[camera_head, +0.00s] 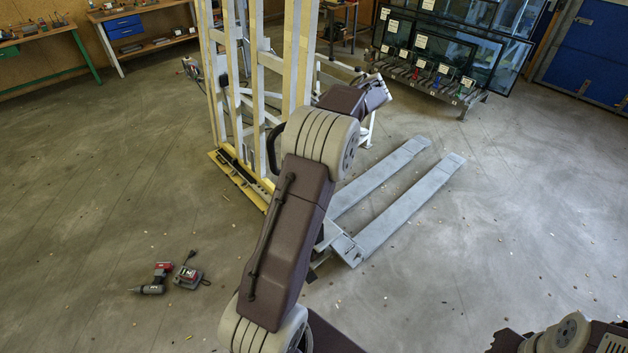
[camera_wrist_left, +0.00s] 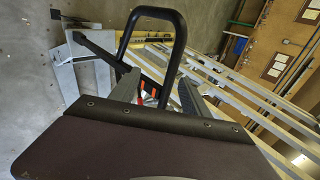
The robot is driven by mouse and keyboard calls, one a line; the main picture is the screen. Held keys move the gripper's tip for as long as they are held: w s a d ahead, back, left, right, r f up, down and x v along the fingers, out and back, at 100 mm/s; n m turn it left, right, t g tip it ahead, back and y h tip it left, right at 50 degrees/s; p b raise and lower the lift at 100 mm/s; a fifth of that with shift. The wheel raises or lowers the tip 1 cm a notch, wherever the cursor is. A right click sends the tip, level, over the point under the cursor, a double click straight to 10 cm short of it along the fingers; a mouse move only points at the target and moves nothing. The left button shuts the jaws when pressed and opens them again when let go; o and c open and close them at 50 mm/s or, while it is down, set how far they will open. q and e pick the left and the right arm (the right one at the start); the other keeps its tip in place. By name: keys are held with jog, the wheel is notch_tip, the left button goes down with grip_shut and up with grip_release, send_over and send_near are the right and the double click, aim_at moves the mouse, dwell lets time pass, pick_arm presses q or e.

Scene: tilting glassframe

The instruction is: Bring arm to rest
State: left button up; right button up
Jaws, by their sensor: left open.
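My left arm (camera_head: 290,225) rises from the bottom centre of the head view, bent at a grey joint (camera_head: 322,140). It stands in front of a tall cream and yellow frame (camera_head: 236,90). Its far end reaches up and right, and its fingers cannot be made out there. A dark panel covers the lower part of that view. A black loop (camera_wrist_left: 155,14) rises by the fingers. My right arm (camera_head: 570,335) shows only in the lower right corner; its gripper is out of view.
Two grey forks (camera_head: 400,215) extend over the floor to the right of the frame. A rack with dark glass panes (camera_head: 440,50) stands behind. A red drill (camera_head: 155,278) and a charger (camera_head: 188,276) lie at lower left. Workbenches line the back left. The right floor is mostly clear.

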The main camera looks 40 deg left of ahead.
pick_arm(q)
jog(key=shift+a, duration=0.1)
jog(key=s+d+f+n+g+h+b, duration=0.1)
jog(key=s+d+f+n+h+b, duration=0.2)
jog(key=s+d+f+h+b, duration=0.6)
jog(key=s+d+f+b, duration=0.2)
jog(key=s+d+f, duration=1.4)
jog(key=d+f, duration=0.1)
jog(key=shift+s+d+f+n, duration=0.2)
jog(key=shift+s+d+n, duration=0.15)
jog(key=shift+d, duration=0.15)
